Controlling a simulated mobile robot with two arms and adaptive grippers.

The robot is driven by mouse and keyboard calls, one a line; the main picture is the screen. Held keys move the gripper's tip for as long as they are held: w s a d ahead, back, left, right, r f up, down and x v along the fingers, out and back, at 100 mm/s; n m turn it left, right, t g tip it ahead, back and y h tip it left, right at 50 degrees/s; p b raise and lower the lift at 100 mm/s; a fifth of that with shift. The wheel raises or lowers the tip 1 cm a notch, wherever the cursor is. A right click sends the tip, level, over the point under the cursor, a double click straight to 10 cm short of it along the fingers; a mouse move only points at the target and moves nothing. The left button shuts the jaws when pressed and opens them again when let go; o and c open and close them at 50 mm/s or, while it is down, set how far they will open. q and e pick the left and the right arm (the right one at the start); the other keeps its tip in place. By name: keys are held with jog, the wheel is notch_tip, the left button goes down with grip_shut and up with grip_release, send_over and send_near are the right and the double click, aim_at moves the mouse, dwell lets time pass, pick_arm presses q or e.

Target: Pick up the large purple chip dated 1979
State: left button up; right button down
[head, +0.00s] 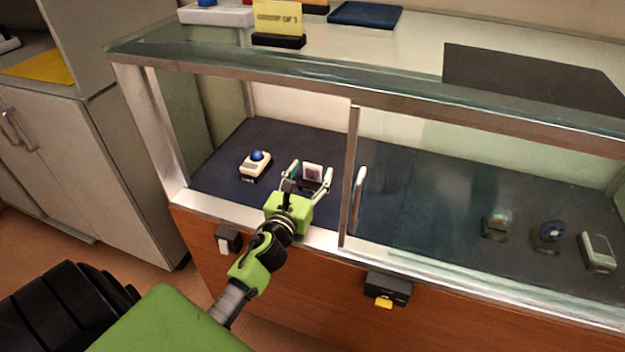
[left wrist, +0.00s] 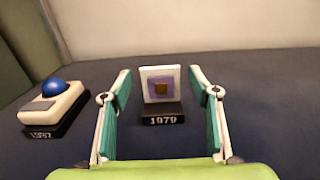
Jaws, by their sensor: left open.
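The chip (left wrist: 161,84) is a white-edged square with a purple face and a small brown centre. It stands upright on a dark base (left wrist: 162,114) labelled 1979. In the head view the chip (head: 312,172) is inside the glass case, left of the door frame. My left gripper (left wrist: 158,92) is open, with one finger on each side of the chip and a gap on both sides in the wrist view. In the head view the left gripper (head: 308,178) reaches in through the open left part of the case. My right gripper is not in view.
A trackball (head: 256,163) with a blue ball stands left of the chip. The case's metal post (head: 350,180) and handle (head: 359,190) are close on the right. The front rail (head: 325,241) lies under my arm. Several exhibits stand behind glass at right.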

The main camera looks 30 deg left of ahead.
pick_arm(q)
jog(key=shift+x, duration=0.8)
jog(key=c, duration=1.3)
jog(key=shift+r, duration=0.15)
